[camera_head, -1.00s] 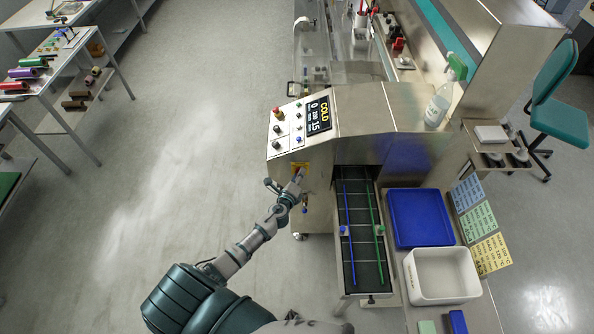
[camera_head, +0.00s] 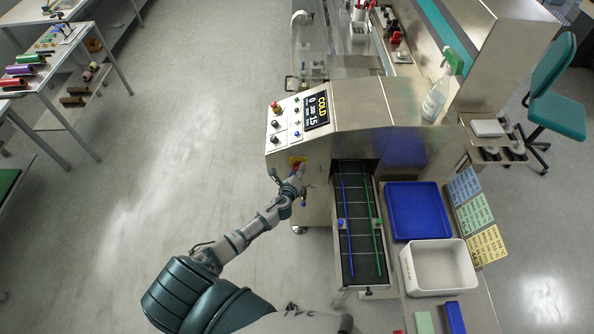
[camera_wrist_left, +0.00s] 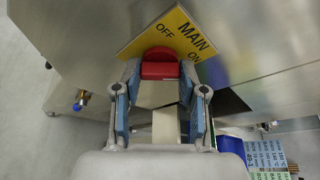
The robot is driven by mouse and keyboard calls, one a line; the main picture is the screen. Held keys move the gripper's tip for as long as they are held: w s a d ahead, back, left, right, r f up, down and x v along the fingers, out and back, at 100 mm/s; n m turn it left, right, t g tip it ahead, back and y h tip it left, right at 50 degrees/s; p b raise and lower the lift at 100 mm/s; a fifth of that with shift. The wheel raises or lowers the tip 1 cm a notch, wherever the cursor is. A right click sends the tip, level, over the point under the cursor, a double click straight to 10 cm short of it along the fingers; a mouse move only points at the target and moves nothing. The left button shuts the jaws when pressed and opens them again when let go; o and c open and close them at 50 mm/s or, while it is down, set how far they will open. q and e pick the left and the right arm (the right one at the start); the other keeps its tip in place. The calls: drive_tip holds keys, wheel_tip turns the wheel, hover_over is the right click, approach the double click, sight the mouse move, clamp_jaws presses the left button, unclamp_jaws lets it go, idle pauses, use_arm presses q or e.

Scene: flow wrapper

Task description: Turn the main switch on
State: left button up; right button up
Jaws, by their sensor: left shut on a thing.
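The main switch is a red knob (camera_wrist_left: 160,70) on a yellow plate (camera_wrist_left: 171,33) marked MAIN, OFF and ON. In the wrist view, the plate looks tilted relative to my gripper, with OFF at its left and ON at its right. In the head view, the plate (camera_head: 298,160) is on the machine's end face, below the control panel. My left gripper (camera_wrist_left: 160,84) is shut on the red knob, one finger on each side. In the head view, my left gripper (camera_head: 295,180) partly hides the knob. My right gripper is not in view.
The control panel (camera_head: 284,126) has several buttons and a display reading COLD (camera_head: 316,109). A belt conveyor (camera_head: 361,262) extends from the machine. A blue tray (camera_head: 418,211) and a white bin (camera_head: 439,267) stand to its right. The floor left of my arm is clear.

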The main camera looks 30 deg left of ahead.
use_arm(q)
drive_tip(key=o, duration=1.1)
drive_tip(key=shift+s+d+f, duration=0.15)
drive_tip(key=shift+s+f, duration=0.05)
drive_tip(key=shift+f, duration=0.3)
drive_tip(key=shift+o, duration=0.2)
drive_tip(key=shift+w+r, duration=0.2)
drive_tip(key=v, duration=1.2)
drive_tip(key=shift+f, duration=0.15)
drive_tip(key=s+f+n+g+h+b, duration=0.15)
drive_tip(key=s+f+n+g, duration=0.35)
drive_tip(key=f, duration=1)
drive_tip(key=s+f+n+g+b, duration=0.25)
drive_tip(key=s+f, duration=0.55)
drive_tip(key=f, duration=0.8)
drive_tip(key=s+d+f+n+g+b, duration=0.1)
drive_tip(key=s+d+f+n+g, duration=0.1)
drive_tip(key=s+f, duration=0.5)
drive_tip(key=s+d+f+n+g+h+b, duration=0.1)
drive_tip(key=s+d+f+n+b, duration=0.1)
drive_tip(key=s+f+n, duration=0.5)
drive_tip(key=s+d+f+n+g+h+b, duration=0.1)
drive_tip(key=s+d+f+n, duration=0.3)
drive_tip(key=s, duration=1.3)
wheel_tip(320, 180, down, 3)
drive_tip(key=shift+d+f+n+g+b, duration=0.2)
drive_tip(key=shift+d+n+g+b, duration=0.15)
drive_tip(key=shift+g+b, duration=0.4)
